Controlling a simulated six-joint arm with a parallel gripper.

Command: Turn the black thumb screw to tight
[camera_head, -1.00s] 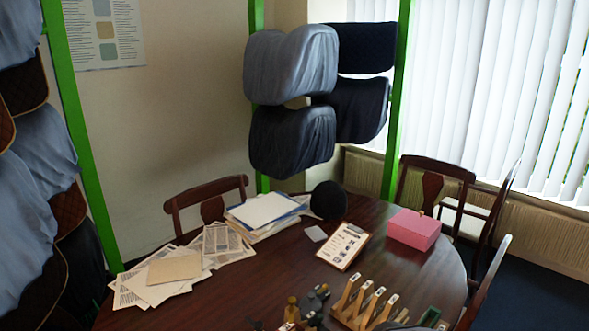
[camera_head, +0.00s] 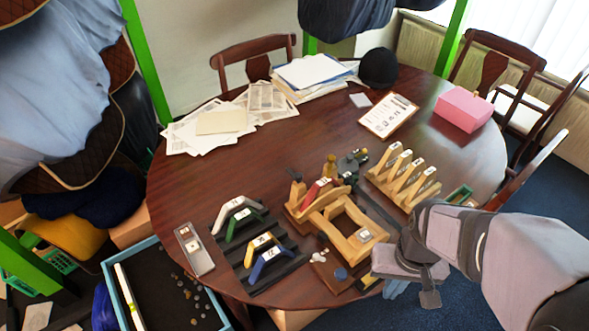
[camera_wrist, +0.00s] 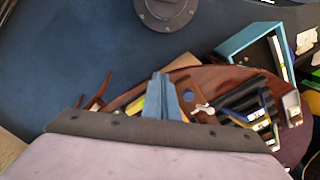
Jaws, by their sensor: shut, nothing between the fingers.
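I cannot make out the black thumb screw for certain. A small cluster of dark parts (camera_head: 352,164) stands beside a brass-coloured piece (camera_head: 330,168) behind the wooden fixture, too small to tell apart. The wooden fixture (camera_head: 340,247) is a light frame near the front of the table, with a red arch (camera_head: 315,192) at its back left. My gripper (camera_head: 394,289) hangs at the front right edge of the table, to the right of the fixture and apart from it. Its blue-grey fingers show in the wrist view (camera_wrist: 166,98), shut and empty.
The round table (camera_head: 330,125) holds a dark rack with coloured arches (camera_head: 262,262), a wooden rack of labelled pieces (camera_head: 405,178), a clipboard (camera_head: 389,115), a pink box (camera_head: 463,110) and papers. A blue-rimmed tray (camera_head: 205,290) stands at the front left.

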